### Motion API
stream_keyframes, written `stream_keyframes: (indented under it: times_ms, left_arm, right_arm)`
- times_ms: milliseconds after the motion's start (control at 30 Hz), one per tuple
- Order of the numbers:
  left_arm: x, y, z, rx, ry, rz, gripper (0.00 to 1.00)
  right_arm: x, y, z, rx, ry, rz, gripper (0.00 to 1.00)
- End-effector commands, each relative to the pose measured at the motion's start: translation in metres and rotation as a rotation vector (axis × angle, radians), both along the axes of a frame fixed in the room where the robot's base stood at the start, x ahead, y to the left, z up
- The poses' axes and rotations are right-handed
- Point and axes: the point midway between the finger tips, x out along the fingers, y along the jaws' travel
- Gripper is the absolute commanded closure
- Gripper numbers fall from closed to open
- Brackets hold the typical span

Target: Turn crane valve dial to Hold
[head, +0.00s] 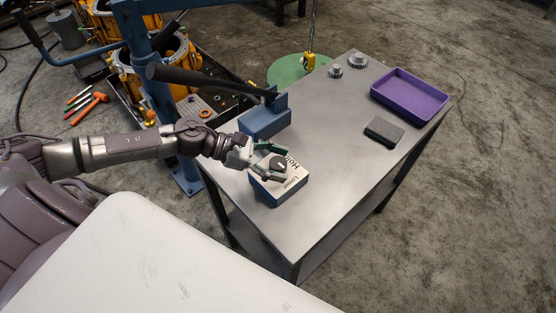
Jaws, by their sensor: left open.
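The crane valve box (290,187) is a pale block on the near left part of the grey metal table. Its top carries the printed words "Hold" and "Lower". The dark round dial (279,163) sits on top of the box, partly covered by my fingers. My left gripper (271,162) is open, with its fingers at the dial, one on the far side and one on the near side. I cannot tell whether the fingers touch the dial. The dial's pointer setting is too small to read. My right gripper is not in view.
A blue block with a dark lever (265,122) stands just behind the valve box. The table (325,150) also holds a purple tray (411,95), a dark grey pad (384,131) and metal gears (357,61). A blue crane post (152,85) rises at the table's left side.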

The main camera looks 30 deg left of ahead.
Motion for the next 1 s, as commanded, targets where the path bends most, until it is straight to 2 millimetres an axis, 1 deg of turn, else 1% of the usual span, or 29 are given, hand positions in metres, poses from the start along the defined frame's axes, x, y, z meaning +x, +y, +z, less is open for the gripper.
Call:
stream_keyframes:
  times_ms: [100, 133, 367, 400, 500, 767, 867, 1000]
  left_arm:
    - [0.0, 0.0, 0.0, 0.0, 0.0, 0.0, 0.32]
    - [0.0, 0.0, 0.0, 0.0, 0.0, 0.0, 0.34]
    - [0.0, 0.0, 0.0, 0.0, 0.0, 0.0, 0.72]
    - [0.0, 0.0, 0.0, 0.0, 0.0, 0.0, 0.79]
    - [0.0, 0.0, 0.0, 0.0, 0.0, 0.0, 0.93]
    - [-0.001, 0.0, 0.001, 0.0, 0.002, 0.029, 0.93]
    - [-0.002, 0.0, 0.002, -0.001, 0.003, 0.067, 0.93]
    - [-0.002, 0.0, 0.004, -0.001, 0.002, 0.154, 0.93]
  right_arm:
    - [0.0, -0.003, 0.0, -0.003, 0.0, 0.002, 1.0]
    - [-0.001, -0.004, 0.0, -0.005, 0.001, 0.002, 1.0]
    - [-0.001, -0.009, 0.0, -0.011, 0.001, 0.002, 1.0]
    - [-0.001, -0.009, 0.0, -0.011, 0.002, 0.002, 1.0]
    - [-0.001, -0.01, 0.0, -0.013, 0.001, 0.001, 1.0]
    - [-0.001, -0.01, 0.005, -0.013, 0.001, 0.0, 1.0]
    - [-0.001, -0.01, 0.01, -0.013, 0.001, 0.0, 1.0]
    - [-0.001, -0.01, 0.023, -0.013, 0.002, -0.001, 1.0]
